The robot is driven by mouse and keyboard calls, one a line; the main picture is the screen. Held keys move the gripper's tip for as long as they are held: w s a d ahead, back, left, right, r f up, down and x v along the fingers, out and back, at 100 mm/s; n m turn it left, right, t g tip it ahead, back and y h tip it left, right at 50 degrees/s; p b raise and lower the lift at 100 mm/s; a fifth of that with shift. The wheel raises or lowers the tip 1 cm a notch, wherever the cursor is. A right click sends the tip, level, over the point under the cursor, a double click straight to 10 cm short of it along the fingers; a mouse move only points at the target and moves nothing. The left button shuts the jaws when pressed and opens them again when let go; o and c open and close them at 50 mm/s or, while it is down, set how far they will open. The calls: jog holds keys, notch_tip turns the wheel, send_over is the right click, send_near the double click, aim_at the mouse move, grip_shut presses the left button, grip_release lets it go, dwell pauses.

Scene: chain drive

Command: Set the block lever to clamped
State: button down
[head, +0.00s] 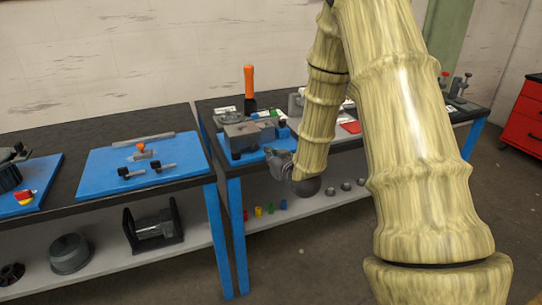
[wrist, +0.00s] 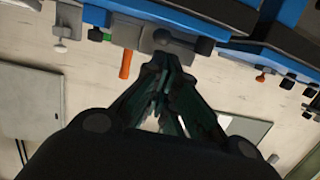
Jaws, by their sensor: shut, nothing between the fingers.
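An orange handle (head: 249,82) stands upright behind a grey block (head: 248,134) on the right bench in the head view. It looks like the block lever, but I cannot read its setting. The orange handle (wrist: 125,64) also shows in the wrist view, left of my fingertips and apart from them. My gripper (head: 272,153) is at the front right of the grey block in the head view. In the wrist view my gripper (wrist: 172,62) is shut and empty, its fingertips close to a grey part (wrist: 165,40). Whether they touch it is unclear. My arm hides part of the bench.
A blue board (head: 105,180) with small black clamps lies on the left bench. Small coloured parts (head: 265,209) and a grey cylinder (head: 69,254) sit on the lower shelves. A red cabinet (head: 525,115) stands far right. The floor in front is clear.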

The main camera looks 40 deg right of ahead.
aim_at(255, 143)
jog(key=p+x, duration=0.2)
jog(key=x, duration=0.8)
jog(key=shift+w+f, duration=0.15)
jog(key=shift+w, duration=0.2)
jog(key=shift+w+d+f+b, duration=0.2)
jog(key=shift+w+b, duration=0.2)
jog(key=shift+w, duration=0.2)
jog(key=shift+w+r, duration=0.2)
jog(key=shift+d+r, duration=0.1)
jog(key=shift+r, duration=0.1)
jog(key=shift+s, duration=0.1)
jog(key=shift+s, duration=0.2)
jog(key=d+b+v, duration=0.1)
jog(key=v, duration=1.2)
jog(key=shift+s+d, duration=0.2)
jog(key=shift+s, duration=0.2)
